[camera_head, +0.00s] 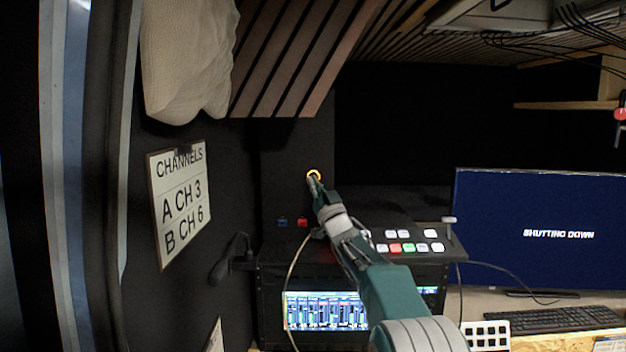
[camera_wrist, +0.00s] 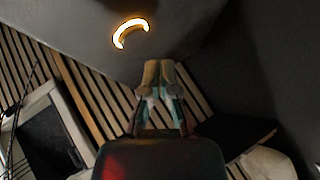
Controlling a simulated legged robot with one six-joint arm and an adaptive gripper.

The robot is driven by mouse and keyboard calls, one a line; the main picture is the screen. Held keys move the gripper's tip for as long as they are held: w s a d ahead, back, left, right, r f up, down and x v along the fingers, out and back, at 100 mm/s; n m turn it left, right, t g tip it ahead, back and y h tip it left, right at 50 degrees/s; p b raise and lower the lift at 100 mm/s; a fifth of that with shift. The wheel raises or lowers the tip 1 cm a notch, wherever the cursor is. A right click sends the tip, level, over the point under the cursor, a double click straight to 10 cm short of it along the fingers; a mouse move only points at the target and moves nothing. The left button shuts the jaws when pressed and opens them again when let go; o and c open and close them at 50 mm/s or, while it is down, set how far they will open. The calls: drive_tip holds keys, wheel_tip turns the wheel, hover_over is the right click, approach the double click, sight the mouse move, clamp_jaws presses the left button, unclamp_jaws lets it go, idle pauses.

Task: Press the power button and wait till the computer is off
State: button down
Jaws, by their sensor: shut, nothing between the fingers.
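The power button is a glowing orange ring (camera_head: 314,174) on the dark wall panel in the head view. It also shows in the wrist view as a bright arc (camera_wrist: 130,32), up and left of the fingertips. My gripper (camera_head: 314,182) is shut and empty, its tip right at the lower edge of the ring in the head view; contact cannot be told. In the wrist view my gripper's fingertips (camera_wrist: 158,72) are together, apart from the arc in the picture. The computer monitor (camera_head: 540,225) at the right shows "SHUTTING DOWN" on dark blue.
A control box with coloured buttons (camera_head: 408,247) stands below my arm, above a lit mixer screen (camera_head: 326,310). A keyboard (camera_head: 555,320) lies on the desk at the right. A "CHANNELS" sign (camera_head: 180,203) hangs at the left, near a black microphone (camera_head: 222,268).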

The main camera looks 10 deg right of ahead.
drive_tip(key=shift+s+a, duration=0.2)
drive_tip(key=shift+s, duration=0.75)
drive_tip(key=shift+s+a, duration=0.2)
drive_tip(key=shift+s, duration=0.7)
drive_tip(key=s+f+m+g+h, duration=0.1)
drive_tip(key=s+f+g+h, duration=0.2)
drive_tip(key=s, duration=1.3)
drive_tip(key=s+f+m+g+h, duration=0.1)
drive_tip(key=s+f+g+h, duration=0.1)
drive_tip(key=s+f+g, duration=0.7)
drive_tip(key=s+f+m+g+h, duration=0.2)
drive_tip(key=s+f+g, duration=0.4)
drive_tip(key=s+f, duration=0.7)
drive_tip(key=s+h, duration=0.1)
drive_tip(key=s, duration=1)
drive_tip(key=shift+f+h, duration=0.25)
drive_tip(key=shift+h, duration=0.05)
drive_tip(key=shift+d, duration=0.3)
